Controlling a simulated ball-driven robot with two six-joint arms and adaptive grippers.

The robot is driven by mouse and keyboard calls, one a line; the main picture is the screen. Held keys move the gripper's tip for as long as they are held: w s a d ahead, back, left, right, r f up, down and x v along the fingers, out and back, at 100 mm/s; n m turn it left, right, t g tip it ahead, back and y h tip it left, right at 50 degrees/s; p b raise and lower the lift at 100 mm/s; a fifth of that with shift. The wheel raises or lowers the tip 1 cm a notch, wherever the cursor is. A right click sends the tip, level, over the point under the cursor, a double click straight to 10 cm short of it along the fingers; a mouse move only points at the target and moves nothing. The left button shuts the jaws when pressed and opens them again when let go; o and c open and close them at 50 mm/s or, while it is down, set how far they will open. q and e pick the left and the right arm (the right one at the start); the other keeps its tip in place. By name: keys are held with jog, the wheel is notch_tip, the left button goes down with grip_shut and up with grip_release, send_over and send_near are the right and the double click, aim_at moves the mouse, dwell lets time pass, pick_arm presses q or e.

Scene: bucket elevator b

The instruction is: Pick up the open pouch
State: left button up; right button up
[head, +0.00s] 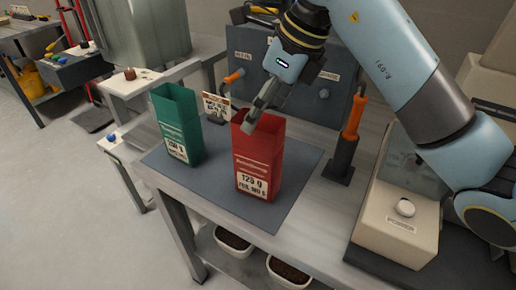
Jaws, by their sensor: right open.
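Two open-topped pouches stand upright on a dark mat (225,197) on the metal bench. The red pouch (261,154) is nearer the middle, with a white label reading 120 g or similar. The green pouch (177,125) stands to its left, also labelled. Both tops look open. My right gripper (252,122) comes down from the upper right, with its fingertips at the red pouch's open top. It is open; I cannot tell whether it touches the pouch wall. My left gripper is not in view.
An orange-handled tool stands in a dark holder (342,160) right of the red pouch. A beige device (398,223) with a round knob is at the right. A grey panel (308,98) stands behind. Trays (288,273) of dark material sit below the bench.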

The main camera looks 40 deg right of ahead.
aim_at(258, 125)
jog(key=x, duration=0.3)
jog(key=shift+s+a+f, duration=0.15)
jog(key=shift+s+f, duration=0.1)
jog(key=shift+f, duration=0.15)
jog(key=shift+w+f, duration=0.1)
jog(key=shift+f, duration=0.15)
jog(key=c, duration=1)
jog(key=shift+r, duration=0.1)
